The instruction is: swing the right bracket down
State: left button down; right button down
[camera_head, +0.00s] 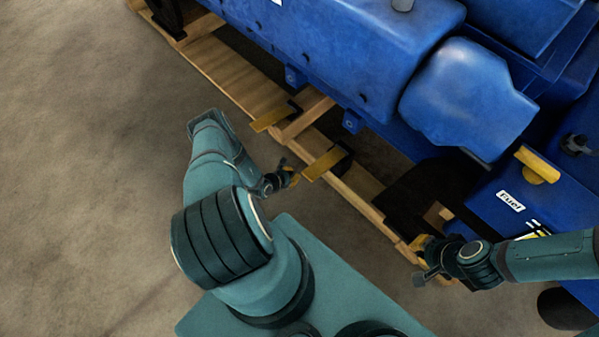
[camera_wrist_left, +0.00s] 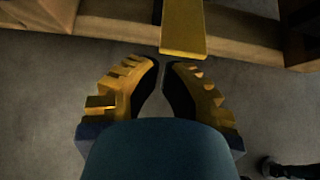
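Two flat yellow brackets stick out from the pallet's near edge in the head view: the left bracket (camera_head: 270,118) and the right bracket (camera_head: 323,163). The right one meets a dark block at its far end. My left gripper (camera_head: 294,174) is just left of the right bracket's near end. In the left wrist view a yellow bracket (camera_wrist_left: 183,30) lies beyond and slightly right of my left gripper's fingertips (camera_wrist_left: 162,64). The fingertips are drawn almost together, with nothing between them. My right gripper (camera_head: 424,252) is near the pallet's right end; its finger gap cannot be made out.
A large blue engine (camera_head: 330,45) stands on the wooden pallet (camera_head: 225,72). A blue unit marked "Fuel" (camera_head: 510,202) with a yellow part (camera_head: 537,165) is at the right. The concrete floor (camera_head: 80,150) at the left is clear.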

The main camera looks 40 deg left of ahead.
pick_arm(q)
jog(key=p+v, duration=0.1)
jog(key=v, duration=0.3)
jog(key=shift+r, duration=0.35)
